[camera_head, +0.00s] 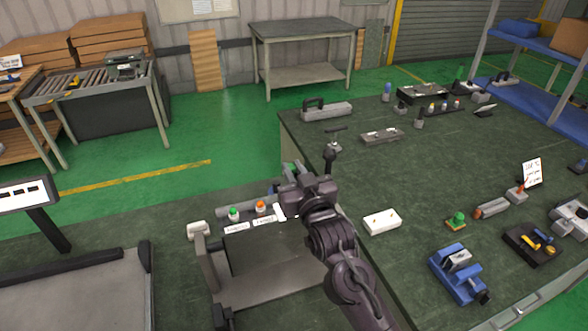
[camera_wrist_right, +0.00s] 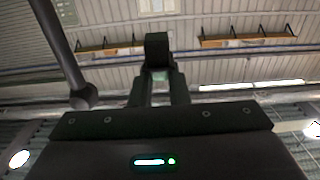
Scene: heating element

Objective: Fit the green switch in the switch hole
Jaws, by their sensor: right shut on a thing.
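My right gripper (camera_head: 290,174) is above the near-left part of the scene, just beyond the table's left edge, over the back of a control panel. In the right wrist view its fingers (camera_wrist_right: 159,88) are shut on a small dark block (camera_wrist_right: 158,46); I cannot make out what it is. The panel (camera_head: 224,229) carries a green button (camera_head: 235,213) and an orange button (camera_head: 261,207) with white labels. My wrist covers its right end, so no switch hole shows there. A small green piece on a yellowish base (camera_head: 456,221) lies on the table. My left gripper is out of view.
The dark green table (camera_head: 350,180) holds a white box (camera_head: 382,221), a blue vise (camera_head: 457,272) and several tools. A dark upright post with a rounded joint (camera_head: 332,150) stands close beyond my gripper; it also shows in the wrist view (camera_wrist_right: 82,96).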

